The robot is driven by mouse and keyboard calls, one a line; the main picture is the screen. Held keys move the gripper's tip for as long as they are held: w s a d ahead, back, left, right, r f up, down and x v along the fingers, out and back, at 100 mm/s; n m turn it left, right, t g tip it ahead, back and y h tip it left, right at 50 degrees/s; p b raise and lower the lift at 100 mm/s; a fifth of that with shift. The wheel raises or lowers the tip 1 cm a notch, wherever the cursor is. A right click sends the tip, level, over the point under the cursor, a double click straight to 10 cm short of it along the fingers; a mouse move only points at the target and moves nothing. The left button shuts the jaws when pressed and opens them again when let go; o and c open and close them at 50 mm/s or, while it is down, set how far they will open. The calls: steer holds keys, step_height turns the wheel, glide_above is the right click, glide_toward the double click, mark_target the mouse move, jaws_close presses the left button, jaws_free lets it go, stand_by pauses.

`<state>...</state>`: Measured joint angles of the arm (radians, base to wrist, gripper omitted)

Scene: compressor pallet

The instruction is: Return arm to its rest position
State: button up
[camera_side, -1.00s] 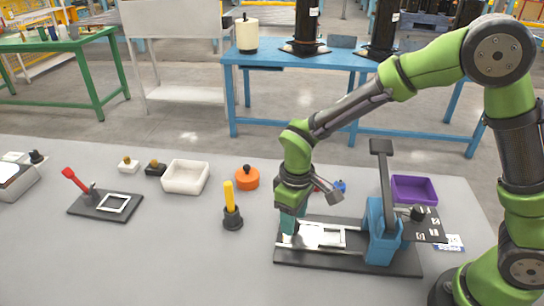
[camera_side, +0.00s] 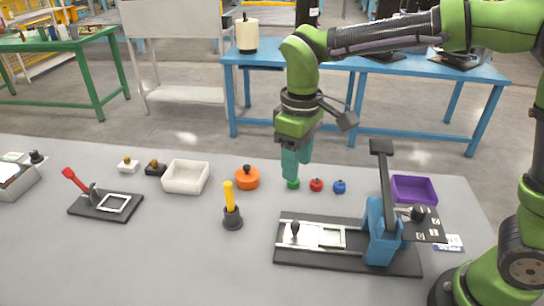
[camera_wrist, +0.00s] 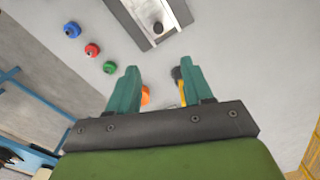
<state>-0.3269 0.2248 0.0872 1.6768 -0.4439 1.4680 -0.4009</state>
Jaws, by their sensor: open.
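My gripper (camera_side: 296,172) is raised above the grey table in the side view, fingers pointing down, behind the compressor pallet (camera_side: 283,256). In the wrist view its two teal fingers (camera_wrist: 156,88) are apart with nothing held between them. The pallet is a dark base with a blue press block (camera_side: 382,238), an upright dark lever (camera_side: 382,180) and a white metal frame (camera_side: 325,236). A small black knob (camera_side: 295,228) stands at the left end of the frame; the wrist view also shows it (camera_wrist: 158,28).
Green (camera_side: 293,183), red (camera_side: 316,184) and blue (camera_side: 339,186) knobs stand behind the pallet, near my gripper. An orange pot (camera_side: 247,178), white tray (camera_side: 185,177), yellow-handled tool (camera_side: 231,207) and red-levered device (camera_side: 90,203) are left. A purple bin (camera_side: 414,190) is right.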

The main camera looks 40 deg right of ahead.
steer(key=s+d+r+m+t+y, duration=0.2)
steer(key=s+d+m+t, duration=0.5)
steer(key=s+d, duration=0.5)
steer(key=shift+s+d+r+m, duration=0.2)
steer(key=shift+s+r+m, duration=0.35)
steer(key=shift+r+m, duration=0.3)
stand_by(0.6)
